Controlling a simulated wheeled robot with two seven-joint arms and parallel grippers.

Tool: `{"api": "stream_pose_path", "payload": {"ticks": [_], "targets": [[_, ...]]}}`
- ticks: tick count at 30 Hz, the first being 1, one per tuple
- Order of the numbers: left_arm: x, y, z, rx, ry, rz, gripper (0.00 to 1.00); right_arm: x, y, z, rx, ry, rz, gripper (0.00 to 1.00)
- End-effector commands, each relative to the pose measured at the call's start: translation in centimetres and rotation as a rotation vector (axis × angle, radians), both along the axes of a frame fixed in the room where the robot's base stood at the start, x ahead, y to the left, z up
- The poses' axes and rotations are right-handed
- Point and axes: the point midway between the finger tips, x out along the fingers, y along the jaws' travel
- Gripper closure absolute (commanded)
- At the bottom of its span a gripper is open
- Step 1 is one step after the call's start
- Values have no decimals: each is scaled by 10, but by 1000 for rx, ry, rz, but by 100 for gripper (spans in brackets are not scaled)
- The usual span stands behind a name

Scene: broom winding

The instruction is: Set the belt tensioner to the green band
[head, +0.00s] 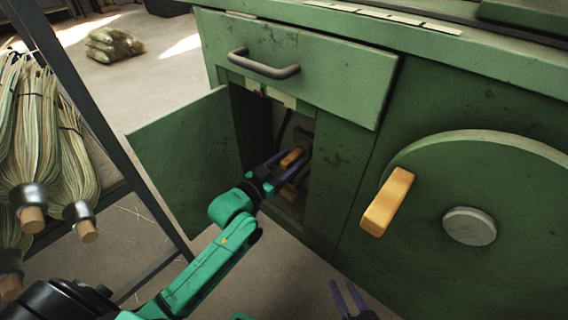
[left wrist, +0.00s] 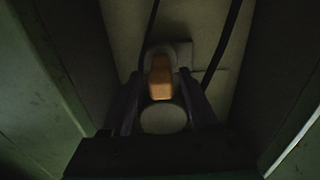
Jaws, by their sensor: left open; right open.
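The belt tensioner's orange handle (head: 291,158) is inside the open compartment of the green machine. My left gripper (head: 283,163) reaches into the compartment with its fingers open around the handle. In the left wrist view, the orange handle (left wrist: 160,77) is between the two open fingers of the left gripper (left wrist: 162,88), with a round pale disc (left wrist: 163,119) below it. My right gripper (head: 348,298) is open and empty at the bottom edge of the head view.
The compartment door (head: 185,145) stands open on the left. A closed drawer with a grey handle (head: 263,66) is above. A large green wheel with an orange crank (head: 387,202) is on the right. A rack with broom bundles (head: 75,165) stands left.

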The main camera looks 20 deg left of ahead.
Motion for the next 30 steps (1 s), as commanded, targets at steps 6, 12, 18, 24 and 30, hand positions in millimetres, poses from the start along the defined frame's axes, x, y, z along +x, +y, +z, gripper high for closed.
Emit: {"api": "stream_pose_path", "payload": {"ticks": [6, 12, 18, 24, 30], "targets": [[-25, 10, 1, 2, 6, 0, 40, -2, 0, 9, -7, 14, 7, 50], [-71, 28, 2, 4, 8, 0, 40, 0, 1, 31, -20, 25, 21, 50], [-117, 46, 2, 3, 7, 0, 40, 0, -2, 46, -41, 46, 34, 50], [-135, 54, 0, 2, 1, 0, 40, 0, -6, 47, -77, 92, 46, 50], [-135, 54, 0, 1, 0, 0, 40, 1, -6, 46, -77, 93, 46, 50]]}}
